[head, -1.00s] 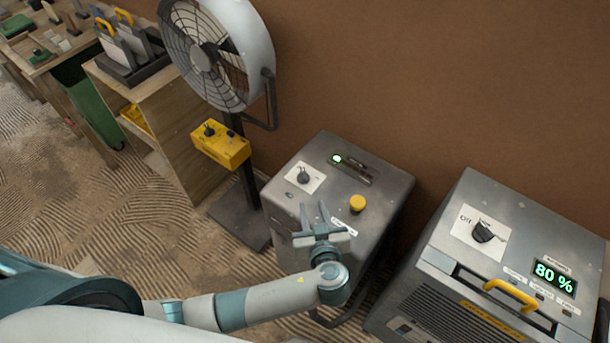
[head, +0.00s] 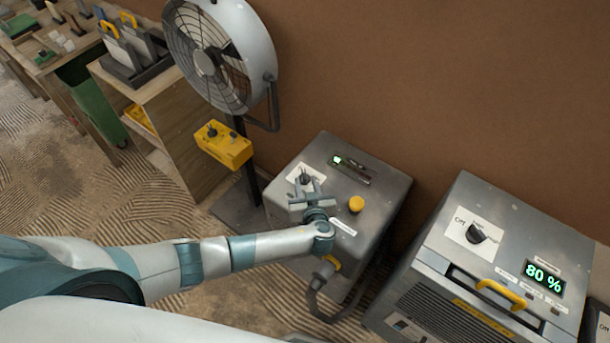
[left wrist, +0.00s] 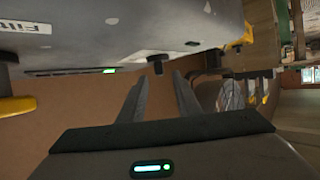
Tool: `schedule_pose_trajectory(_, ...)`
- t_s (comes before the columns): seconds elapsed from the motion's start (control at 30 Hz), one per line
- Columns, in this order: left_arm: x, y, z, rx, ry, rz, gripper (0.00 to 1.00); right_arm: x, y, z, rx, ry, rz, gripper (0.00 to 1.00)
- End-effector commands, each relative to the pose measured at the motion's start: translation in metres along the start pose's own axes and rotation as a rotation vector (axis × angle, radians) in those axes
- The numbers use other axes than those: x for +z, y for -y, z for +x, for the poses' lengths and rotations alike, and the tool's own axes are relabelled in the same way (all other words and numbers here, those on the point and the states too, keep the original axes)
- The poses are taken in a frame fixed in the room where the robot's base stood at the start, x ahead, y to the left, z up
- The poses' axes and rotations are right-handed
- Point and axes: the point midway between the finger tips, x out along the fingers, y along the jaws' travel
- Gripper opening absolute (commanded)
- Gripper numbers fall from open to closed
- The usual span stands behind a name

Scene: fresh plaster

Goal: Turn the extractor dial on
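The grey metal box in the middle (head: 385,195), which I take to be the extractor, has a small black dial (head: 304,177) on a white plate on its top. My left gripper (head: 308,185) is just in front of the dial, its fingers pointing toward it and partly covering it. In the left wrist view the two fingers (left wrist: 160,90) are apart with nothing between them. A dark knob, likely the dial (left wrist: 158,67), shows just beyond the fingertips. I cannot tell its setting or whether a finger touches it. My right gripper is not in view.
A fan (head: 215,60) with a yellow control box (head: 222,146) stands at left. The brown wall is behind.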

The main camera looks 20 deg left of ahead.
Motion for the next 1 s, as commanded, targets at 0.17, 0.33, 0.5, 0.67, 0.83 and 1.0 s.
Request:
schedule_pose_trajectory(0.17, -0.002, -0.001, 0.02, 0.001, -0.002, 0.001, 0.3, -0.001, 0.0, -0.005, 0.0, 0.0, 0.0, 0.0)
schedule_pose_trajectory(0.33, -0.001, -0.001, 0.032, 0.0, 0.0, -0.001, 0.3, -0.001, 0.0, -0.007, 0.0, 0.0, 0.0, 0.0)
schedule_pose_trajectory(0.5, -0.001, 0.0, 0.036, 0.0, 0.0, -0.001, 0.3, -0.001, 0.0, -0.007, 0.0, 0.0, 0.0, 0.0)
schedule_pose_trajectory(0.67, 0.0, 0.0, 0.036, 0.0, 0.0, -0.001, 0.3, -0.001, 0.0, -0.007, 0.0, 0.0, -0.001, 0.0)
schedule_pose_trajectory(0.83, 0.0, 0.0, 0.036, 0.0, 0.0, -0.001, 0.11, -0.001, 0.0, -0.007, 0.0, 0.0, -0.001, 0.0)
schedule_pose_trajectory(1.0, 0.0, 0.0, 0.036, 0.0, 0.0, -0.001, 0.0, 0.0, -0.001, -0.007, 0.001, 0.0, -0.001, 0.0)
